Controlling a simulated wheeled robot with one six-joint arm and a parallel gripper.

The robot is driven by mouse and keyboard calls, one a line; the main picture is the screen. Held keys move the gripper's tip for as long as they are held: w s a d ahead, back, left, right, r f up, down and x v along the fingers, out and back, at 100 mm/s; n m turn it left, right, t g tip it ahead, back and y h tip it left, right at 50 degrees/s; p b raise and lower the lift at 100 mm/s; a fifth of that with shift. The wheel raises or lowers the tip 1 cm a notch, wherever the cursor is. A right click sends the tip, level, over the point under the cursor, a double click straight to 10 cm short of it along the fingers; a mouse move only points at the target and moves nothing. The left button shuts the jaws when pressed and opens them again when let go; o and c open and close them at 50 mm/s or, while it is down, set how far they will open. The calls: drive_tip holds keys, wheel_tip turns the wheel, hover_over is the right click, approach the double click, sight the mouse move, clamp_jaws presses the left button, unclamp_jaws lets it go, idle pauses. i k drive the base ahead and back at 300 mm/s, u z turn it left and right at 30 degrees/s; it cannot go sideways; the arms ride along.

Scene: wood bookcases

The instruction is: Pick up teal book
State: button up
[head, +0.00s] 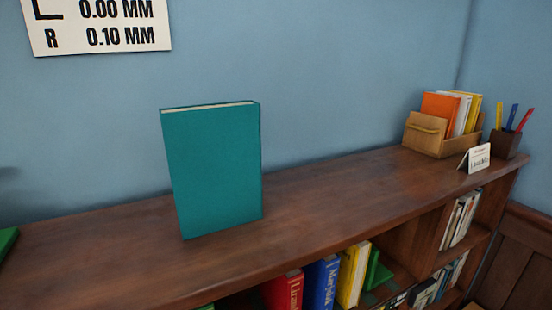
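The teal book (215,172) stands upright on the top of a wooden bookcase (320,205), left of the middle in the head view. Its broad teal cover faces me and its pale page edges show along the top. It stands apart from the other things on the bookcase top. My gripper does not show in the head view.
A wooden box with books (428,137), a small white card (478,157) and a dark pen cup (506,143) stand at the right end. A green object (7,241) lies at the left edge. Books, including a blue one (321,284), fill shelves below. The top beside the teal book is clear.

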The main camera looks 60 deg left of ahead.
sight(213, 151)
drive_tip(key=i, duration=0.75)
drive_tip(key=u, duration=1.95)
